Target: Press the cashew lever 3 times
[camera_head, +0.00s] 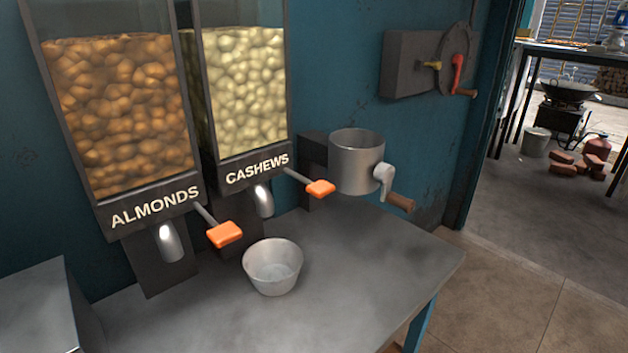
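The cashew dispenser (244,90) is a clear bin of pale nuts with a "CASHEWS" label, mounted at the back of the table. Its lever (320,188) has an orange tip and sticks out to the right of the spout (263,201). A metal bowl (273,268) stands upright on the table, in front of the dispensers; its inside looks empty. Neither of my grippers is in view.
The almond dispenser (125,110), with its orange-tipped lever (224,234), is to the left. A metal grinder (356,162) with a crank (396,200) stands right of the cashew lever. The table's front right (375,270) is clear.

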